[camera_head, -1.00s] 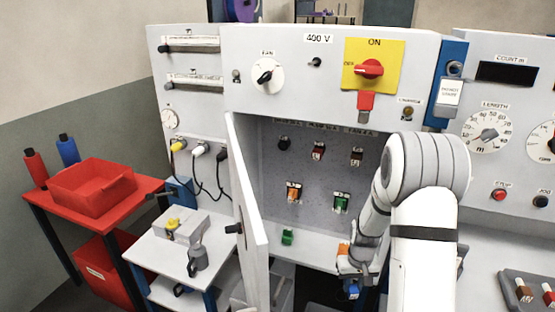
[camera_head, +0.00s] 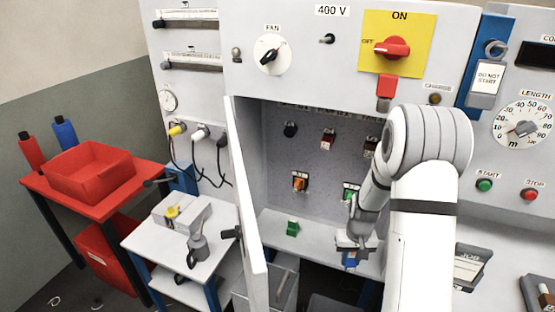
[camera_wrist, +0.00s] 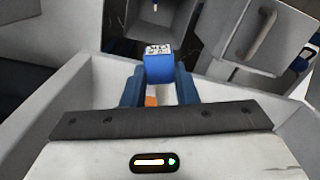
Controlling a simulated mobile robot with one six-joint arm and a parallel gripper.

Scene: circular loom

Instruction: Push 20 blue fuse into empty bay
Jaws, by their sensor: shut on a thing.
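My gripper (camera_head: 352,250) is in front of the open cabinet, low and right of its middle, and is shut on a blue fuse (camera_head: 350,259). In the wrist view the blue fuse (camera_wrist: 158,65) is between the blue fingers of my gripper (camera_wrist: 160,88), its pale printed end facing up. The cabinet's back panel (camera_head: 330,170) carries several sockets and fuses: a dark one (camera_head: 290,129), a red-brown one (camera_head: 328,139), an orange one (camera_head: 299,182) and a green one (camera_head: 350,192) partly behind my arm. Which bay is empty cannot be told for sure.
The cabinet door (camera_head: 248,210) stands open on the left. A green block (camera_head: 292,228) lies on the cabinet's ledge. A red switch (camera_head: 392,48) on yellow reads ON. A white side table (camera_head: 150,245) and a red tray (camera_head: 92,172) stand left.

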